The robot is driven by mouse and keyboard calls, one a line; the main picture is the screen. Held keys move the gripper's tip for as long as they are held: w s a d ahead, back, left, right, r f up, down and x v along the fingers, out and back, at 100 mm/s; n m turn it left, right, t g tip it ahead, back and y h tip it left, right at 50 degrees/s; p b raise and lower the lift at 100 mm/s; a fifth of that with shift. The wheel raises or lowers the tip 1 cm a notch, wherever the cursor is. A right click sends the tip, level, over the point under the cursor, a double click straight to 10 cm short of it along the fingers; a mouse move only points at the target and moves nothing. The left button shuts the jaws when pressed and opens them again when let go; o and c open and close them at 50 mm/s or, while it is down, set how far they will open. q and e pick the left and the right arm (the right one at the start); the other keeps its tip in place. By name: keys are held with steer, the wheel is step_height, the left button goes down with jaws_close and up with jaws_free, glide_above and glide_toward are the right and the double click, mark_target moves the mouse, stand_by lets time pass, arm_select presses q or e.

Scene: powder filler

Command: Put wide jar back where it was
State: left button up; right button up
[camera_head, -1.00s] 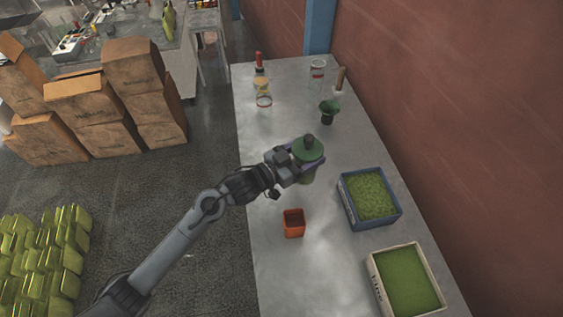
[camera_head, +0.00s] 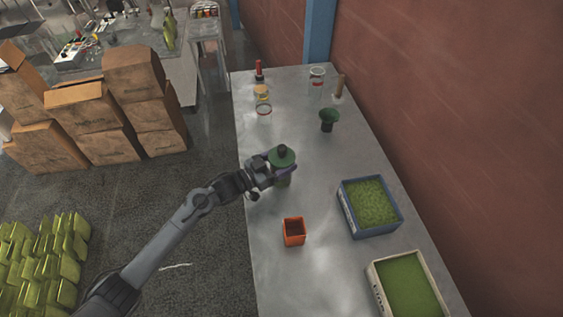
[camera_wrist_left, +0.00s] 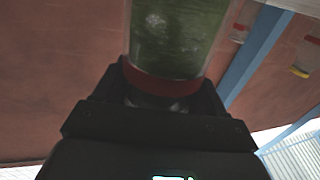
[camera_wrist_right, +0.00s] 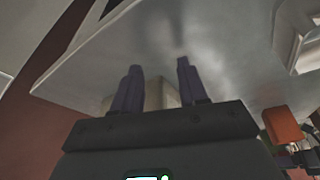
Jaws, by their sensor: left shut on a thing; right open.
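My left gripper (camera_head: 268,168) is shut on a clear jar (camera_head: 284,179) above the middle of the table. A green disc with a dark knob (camera_head: 282,151) shows at the jar's top. In the left wrist view the jar (camera_wrist_left: 176,40) shows green contents and a red band, between the jaws. I cannot tell whether its base touches the table. Other clear jars with red bands stand at the far end, one at the left (camera_head: 264,109) and one at the right (camera_head: 317,76). My right gripper (camera_wrist_right: 159,68) is open; a blurred beige thing shows behind its fingers.
A green funnel-like piece (camera_head: 328,119) stands beyond the held jar. An orange open box (camera_head: 294,232) is nearer, with a blue tray (camera_head: 352,221) and a pale tray (camera_head: 383,291) of green material at the right. The table (camera_head: 293,115) is bare between the far-left jar and my left gripper.

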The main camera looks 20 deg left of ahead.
arm_select(q)
steer(key=shift+f, duration=0.35)
arm_select(e)
steer(key=shift+d, duration=0.1)
arm_select(q)
steer(key=shift+f, duration=0.1)
arm_select(e)
steer(key=shift+f, duration=0.1)
arm_select(q)
steer(key=o, duration=1)
steer(key=shift+f, duration=0.1)
steer(key=shift+r, duration=0.2)
steer(key=v, duration=1.2)
arm_select(e)
steer(key=shift+r, duration=0.25)
